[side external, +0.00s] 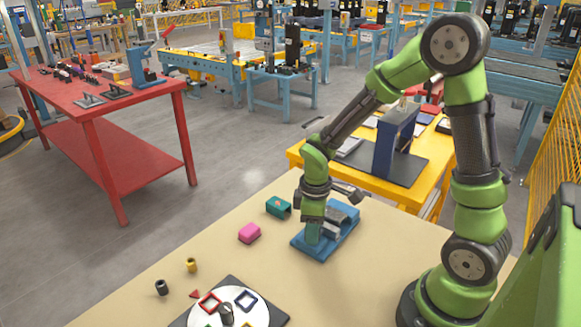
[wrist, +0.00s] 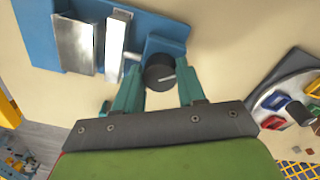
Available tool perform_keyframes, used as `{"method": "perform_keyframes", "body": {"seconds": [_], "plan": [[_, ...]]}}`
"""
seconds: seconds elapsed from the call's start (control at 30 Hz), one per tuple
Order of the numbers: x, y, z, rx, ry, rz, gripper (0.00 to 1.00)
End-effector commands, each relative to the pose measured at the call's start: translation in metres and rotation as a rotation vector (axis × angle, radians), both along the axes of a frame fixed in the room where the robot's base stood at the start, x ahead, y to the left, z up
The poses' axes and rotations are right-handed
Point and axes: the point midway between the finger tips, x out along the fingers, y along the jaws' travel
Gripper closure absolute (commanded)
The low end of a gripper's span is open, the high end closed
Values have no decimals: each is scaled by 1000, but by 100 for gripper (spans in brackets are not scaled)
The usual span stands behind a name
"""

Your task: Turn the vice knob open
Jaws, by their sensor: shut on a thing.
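The blue vice (side external: 326,232) lies on the beige table under my gripper. In the wrist view the vice (wrist: 60,40) shows its blue base and two grey metal jaws (wrist: 98,40) with a gap between them. The dark round vice knob (wrist: 159,73), with a pale line across its face, sits at the end of the vice. My gripper (wrist: 158,88) has its teal fingers on both sides of the knob, shut on it. In the side view my gripper (side external: 312,222) points down over the near end of the vice, and the knob is hidden there.
A yellow table (side external: 433,205) stands behind.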

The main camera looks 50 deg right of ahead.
Motion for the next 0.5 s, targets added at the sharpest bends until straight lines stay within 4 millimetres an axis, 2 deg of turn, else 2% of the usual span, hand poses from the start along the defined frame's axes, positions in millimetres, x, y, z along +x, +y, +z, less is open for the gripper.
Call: {"method": "perform_keyframes", "body": {"seconds": [0.5], "plan": [[1, -1, 1, 0, -2, 487, 91]]}}
